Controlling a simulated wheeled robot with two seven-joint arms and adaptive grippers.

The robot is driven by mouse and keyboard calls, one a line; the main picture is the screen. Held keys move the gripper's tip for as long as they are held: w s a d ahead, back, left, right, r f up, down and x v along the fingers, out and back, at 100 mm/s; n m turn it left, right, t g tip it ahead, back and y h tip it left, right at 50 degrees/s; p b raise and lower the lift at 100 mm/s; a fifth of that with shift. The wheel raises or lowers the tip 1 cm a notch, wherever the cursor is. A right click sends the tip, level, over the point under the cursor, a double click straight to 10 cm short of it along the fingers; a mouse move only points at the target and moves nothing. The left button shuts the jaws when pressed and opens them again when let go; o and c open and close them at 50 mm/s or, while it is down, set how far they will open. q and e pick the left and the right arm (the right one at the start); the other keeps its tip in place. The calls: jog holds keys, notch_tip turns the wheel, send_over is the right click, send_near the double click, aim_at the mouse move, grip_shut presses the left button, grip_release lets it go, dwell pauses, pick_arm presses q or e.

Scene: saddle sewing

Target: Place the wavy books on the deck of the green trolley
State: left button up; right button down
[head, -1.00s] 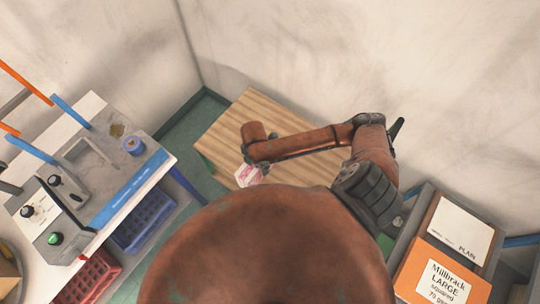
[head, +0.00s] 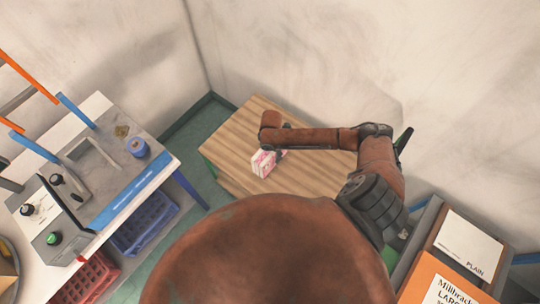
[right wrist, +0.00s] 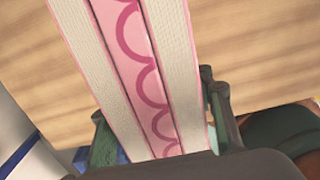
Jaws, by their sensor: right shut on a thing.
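The wavy books (head: 263,163) are pink and white, with pink wave curves on the spine. In the head view they are over the wooden deck of the green trolley (head: 235,138); I cannot tell whether they touch it. In the right wrist view the books (right wrist: 150,80) run up between the fingers, with wood grain behind them. My right gripper (right wrist: 160,135) is shut on the books, one finger at each side. In the head view its fingers are hidden under my wrist. My left gripper is in neither view.
A white bench (head: 100,108) with lab equipment and racks stands on the left. An orange box (head: 450,270) and a box marked PLAIN (head: 468,242) are at lower right. Walls close off the trolley's far side. Much of the deck around the books looks bare.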

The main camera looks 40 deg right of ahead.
aim_at(271, 154)
jog(key=shift+w+d+f, duration=0.2)
jog(key=shift+w, duration=0.05)
jog(key=shift+f+b, duration=0.3)
jog(key=shift+f, duration=1.25)
jog(key=c, duration=1)
grip_release()
jog(key=shift+s+f, duration=0.15)
jog(key=shift+o, duration=0.2)
notch_tip(271, 154, up, 12)
jog(key=shift+r+p, duration=0.15)
jog(key=shift+p, duration=0.8)
